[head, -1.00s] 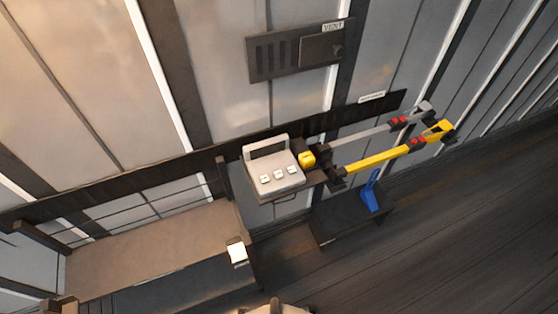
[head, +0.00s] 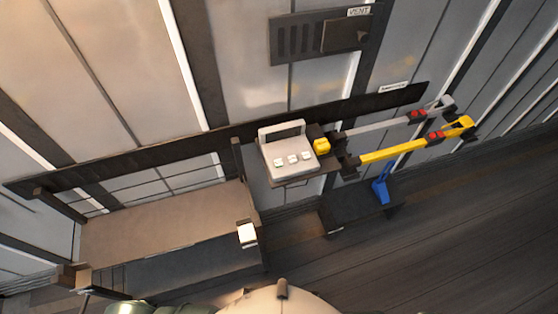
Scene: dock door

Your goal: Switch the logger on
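Neither gripper shows in the view. A pale rounded part at the bottom edge seems to be my own body.
A brown bench (head: 165,225) stands at left, with a white tag (head: 247,234) at its corner. Yellow (head: 400,150) and grey (head: 385,125) bars extend right of the box. A blue lever (head: 381,190) rises from a dark base. A vent panel (head: 318,40) is above. Floor (head: 450,220) at right is clear.

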